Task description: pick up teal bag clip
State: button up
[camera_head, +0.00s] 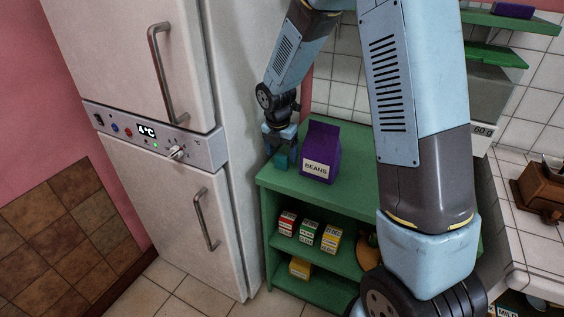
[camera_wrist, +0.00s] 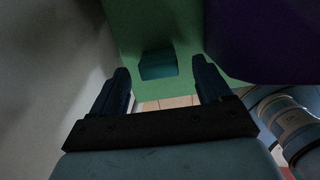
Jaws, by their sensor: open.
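The teal bag clip (camera_head: 281,160) is a small block-like thing on the top of the green shelf (camera_head: 290,183), near its left end. In the wrist view the clip (camera_wrist: 158,64) lies on the green surface, ahead of my gripper and roughly centred between its fingers. My gripper (camera_wrist: 163,82) is open and empty, with the two dark fingers apart. In the head view my gripper (camera_head: 279,143) points down just above the clip; its fingers are hard to make out there. The clip's lower edge in the head view is clear.
A purple beans bag (camera_head: 319,152) stands close to the right of the clip, and also fills the upper right of the wrist view (camera_wrist: 265,40). The white fridge (camera_head: 140,60) stands close on the left. Small boxes (camera_head: 308,231) sit on the lower shelves.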

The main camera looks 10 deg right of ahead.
aim_at(281, 161)
jog(key=shift+w+f, duration=0.15)
jog(key=shift+f, duration=0.6)
jog(key=shift+w+f, duration=0.1)
jog(key=shift+f, duration=0.6)
jog(key=c, duration=1)
